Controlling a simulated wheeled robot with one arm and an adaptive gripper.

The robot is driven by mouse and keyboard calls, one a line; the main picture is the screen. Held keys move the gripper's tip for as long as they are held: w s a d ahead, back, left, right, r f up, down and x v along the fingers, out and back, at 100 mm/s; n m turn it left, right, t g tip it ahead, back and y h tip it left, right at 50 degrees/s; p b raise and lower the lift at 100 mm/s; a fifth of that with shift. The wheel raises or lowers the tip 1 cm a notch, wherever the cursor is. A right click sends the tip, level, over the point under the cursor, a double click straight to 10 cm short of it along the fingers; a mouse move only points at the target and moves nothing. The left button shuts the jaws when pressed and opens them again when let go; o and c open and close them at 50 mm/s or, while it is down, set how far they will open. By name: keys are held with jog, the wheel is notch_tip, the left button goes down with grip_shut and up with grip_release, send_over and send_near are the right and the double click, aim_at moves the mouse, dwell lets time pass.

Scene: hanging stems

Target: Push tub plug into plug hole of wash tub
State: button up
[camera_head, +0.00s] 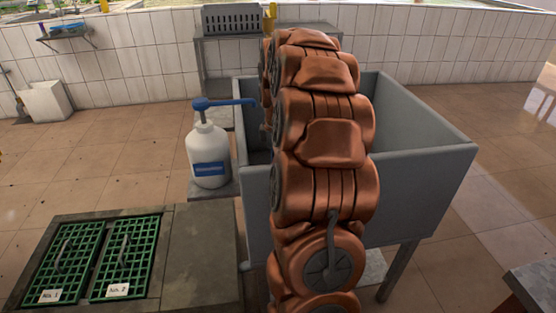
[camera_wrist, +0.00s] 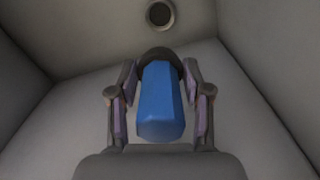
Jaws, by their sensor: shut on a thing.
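The grey wash tub (camera_head: 425,165) stands on legs in the head view, partly covered by my copper-coloured arm, which reaches into it. The wrist view looks into the tub (camera_wrist: 75,110), with bare grey walls and floor. The round, dark plug hole (camera_wrist: 160,13) with a lighter rim is at the top centre of that view. My gripper (camera_wrist: 162,75) is shut on the tub plug (camera_wrist: 161,105), which has a blue faceted handle and a dark rounded end. The dark end points toward the plug hole and appears apart from it. The head view hides my gripper, plug and hole.
A white pump bottle (camera_head: 208,155) with a blue nozzle stands left of the tub, its spout reaching over the rim. Green floor grates (camera_head: 125,257) lie at lower left. A grey crate (camera_head: 233,18) sits on a shelf behind. A dark table corner (camera_head: 535,285) is at lower right.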

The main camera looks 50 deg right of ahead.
jog(key=shift+f+b, duration=3.35)
jog(key=shift+f, duration=5.3)
jog(key=shift+f, duration=0.25)
jog(key=shift+f, duration=1.05)
jog(key=shift+f, duration=0.35)
jog(key=o, duration=1.2)
jog(key=shift+o, duration=0.2)
jog(key=shift+r, duration=0.1)
